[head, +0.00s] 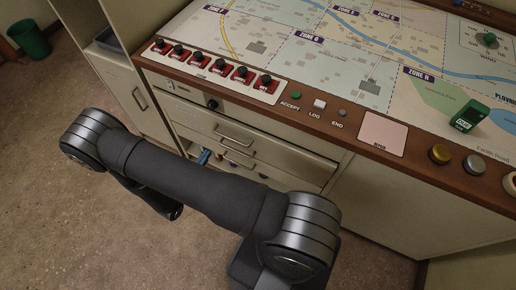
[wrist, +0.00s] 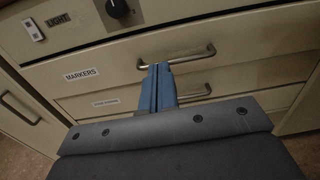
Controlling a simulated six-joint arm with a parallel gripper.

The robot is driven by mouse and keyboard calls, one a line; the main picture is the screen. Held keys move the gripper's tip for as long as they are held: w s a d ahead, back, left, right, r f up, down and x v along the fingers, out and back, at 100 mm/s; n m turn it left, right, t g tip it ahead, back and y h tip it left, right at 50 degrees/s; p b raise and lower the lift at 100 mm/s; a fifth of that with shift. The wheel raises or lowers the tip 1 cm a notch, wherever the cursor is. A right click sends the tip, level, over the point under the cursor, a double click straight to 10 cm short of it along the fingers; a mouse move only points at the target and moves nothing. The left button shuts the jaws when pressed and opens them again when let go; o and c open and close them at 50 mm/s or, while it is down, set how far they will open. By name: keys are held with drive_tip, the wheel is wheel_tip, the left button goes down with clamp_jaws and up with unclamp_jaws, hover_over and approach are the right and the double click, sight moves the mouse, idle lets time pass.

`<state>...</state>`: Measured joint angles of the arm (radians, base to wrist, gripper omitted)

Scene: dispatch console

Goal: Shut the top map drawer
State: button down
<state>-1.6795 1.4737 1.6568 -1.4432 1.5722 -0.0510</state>
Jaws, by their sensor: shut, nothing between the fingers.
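A cream drawer labelled MARKERS (wrist: 110,72) is the upper drawer in the wrist view. It has a metal bar handle (wrist: 196,54), and its front also shows in the head view (head: 275,146). A second drawer (wrist: 240,82) with a small unreadable label lies below it. I see no drawer label reading "map", and cannot tell how far either front stands out. My gripper (wrist: 158,70) has blue fingers pressed together, empty. The fingertips overlap the left part of the upper handle; contact is unclear. In the head view the fingers (head: 204,157) show low beside the drawers, partly behind my arm.
Above the drawers is a LIGHT panel with a black knob (wrist: 119,8). The wooden console edge (head: 300,118) carries buttons and red switches (head: 213,68). A side cabinet (head: 130,92) stands left. The floor (head: 50,180) at left is clear, with a green bin (head: 30,38) behind.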

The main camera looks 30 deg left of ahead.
drive_tip(key=w+d+n+g+h, duration=0.1)
drive_tip(key=w+d+n+h, duration=0.2)
drive_tip(key=d+h, duration=0.25)
drive_tip(key=n+g+h, duration=0.4)
drive_tip(key=n+h, duration=0.2)
drive_tip(key=h, duration=0.1)
approach(280, 145)
drive_tip(key=w+d, duration=0.3)
drive_tip(key=d, duration=0.4)
drive_tip(key=shift+w+r, duration=0.45)
drive_tip(key=shift+w, duration=0.1)
drive_tip(key=shift+w+r, duration=0.1)
drive_tip(key=shift+w, duration=1.2)
drive_tip(key=shift+s, duration=0.1)
